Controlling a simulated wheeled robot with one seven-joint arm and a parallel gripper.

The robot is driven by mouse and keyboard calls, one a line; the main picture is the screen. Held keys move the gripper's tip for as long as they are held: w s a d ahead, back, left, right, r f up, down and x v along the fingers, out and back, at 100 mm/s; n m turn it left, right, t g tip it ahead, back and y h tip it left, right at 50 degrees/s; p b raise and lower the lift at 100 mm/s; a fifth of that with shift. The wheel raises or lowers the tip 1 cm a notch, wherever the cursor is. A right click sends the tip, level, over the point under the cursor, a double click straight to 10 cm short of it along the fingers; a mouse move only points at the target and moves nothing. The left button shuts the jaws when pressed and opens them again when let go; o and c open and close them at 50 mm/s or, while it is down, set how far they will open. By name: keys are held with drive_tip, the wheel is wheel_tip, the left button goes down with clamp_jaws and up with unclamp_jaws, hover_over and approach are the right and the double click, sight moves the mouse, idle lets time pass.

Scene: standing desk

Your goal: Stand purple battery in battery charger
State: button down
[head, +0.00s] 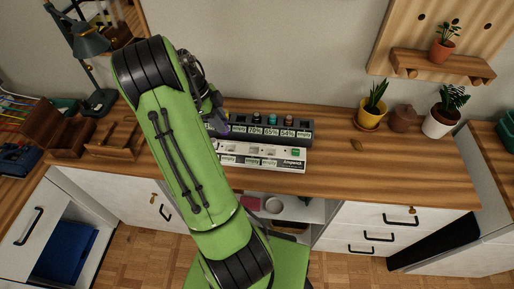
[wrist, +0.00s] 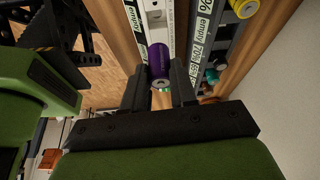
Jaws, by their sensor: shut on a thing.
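My gripper (wrist: 160,88) is shut on the purple battery (wrist: 158,62), which sits between the two dark fingers in the wrist view. Its silver end faces the camera. In the head view my green arm hides most of the gripper and battery, at the left end of the battery charger. The charger has a dark back row (head: 291,139) with percentage and "empty" labels, and several batteries standing in it. A white unit (head: 274,164) with more "empty" labels lies along its front. In the wrist view the battery overlaps the white unit; whether they touch is unclear.
Potted plants, including one in a yellow pot (head: 371,116), stand at the back right. A desk lamp (head: 92,50) and wooden organizers (head: 115,138) are on the left.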

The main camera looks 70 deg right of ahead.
drive_tip(key=shift+s+d+f+m, duration=0.15)
drive_tip(key=shift+s+f, duration=0.05)
drive_tip(key=shift+s, duration=0.2)
drive_tip(key=shift+s+d+f+m, duration=0.1)
drive_tip(key=shift+s+f+m, duration=0.05)
drive_tip(key=shift+s, duration=0.2)
drive_tip(key=f+b, duration=0.1)
drive_tip(key=f, duration=0.8)
drive_tip(key=shift+w+b, duration=0.2)
drive_tip(key=shift+b, duration=0.15)
